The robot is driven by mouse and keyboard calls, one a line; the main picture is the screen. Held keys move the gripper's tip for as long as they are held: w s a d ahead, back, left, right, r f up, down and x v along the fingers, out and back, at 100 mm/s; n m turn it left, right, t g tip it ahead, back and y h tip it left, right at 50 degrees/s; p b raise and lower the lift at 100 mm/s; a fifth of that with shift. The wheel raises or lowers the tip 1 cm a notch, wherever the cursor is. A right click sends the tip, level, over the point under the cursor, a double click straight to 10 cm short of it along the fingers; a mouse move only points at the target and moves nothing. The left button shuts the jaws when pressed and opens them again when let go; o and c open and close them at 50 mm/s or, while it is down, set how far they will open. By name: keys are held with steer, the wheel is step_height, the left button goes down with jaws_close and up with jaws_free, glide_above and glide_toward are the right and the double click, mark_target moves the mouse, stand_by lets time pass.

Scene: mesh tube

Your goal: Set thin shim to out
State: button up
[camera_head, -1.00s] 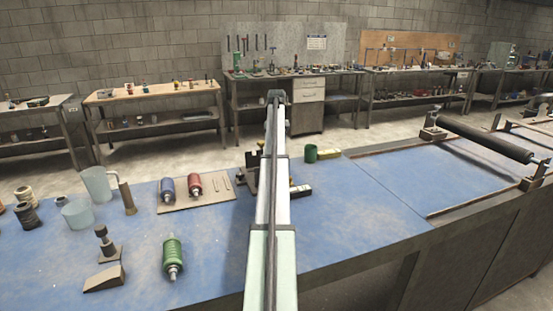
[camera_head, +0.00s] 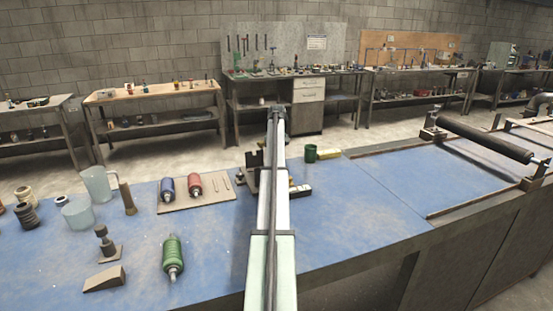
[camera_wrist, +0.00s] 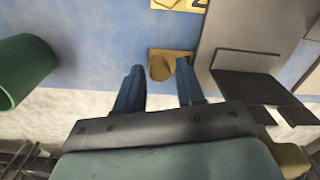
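In the wrist view, a small tan-yellow plate with a raised rounded tab (camera_wrist: 161,68) lies at the edge of the blue bench top; it may be the thin shim, but I cannot tell for sure. My gripper (camera_wrist: 160,67) is open, with a dark blue finger on each side of the tab. I cannot tell whether they touch it. A yellow label with a dark "2" (camera_wrist: 190,4) shows beyond it. In the head view, a dark fixture with a yellow part (camera_head: 300,190) is partly hidden behind my arm, which also hides my gripper.
A green cup (camera_wrist: 22,70) stands left of my gripper and shows in the head view (camera_head: 310,153). A grey plate and dark block (camera_wrist: 245,85) are close on the right.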

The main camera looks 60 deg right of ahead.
jaws_close()
stand_by(0.3)
steer(key=shift+s+d, duration=1.75)
steer(key=shift+d, duration=0.05)
steer(key=shift+o, duration=1.3)
jaws_free()
step_height(320, 180, up, 14)
steer(key=shift+f, duration=0.1)
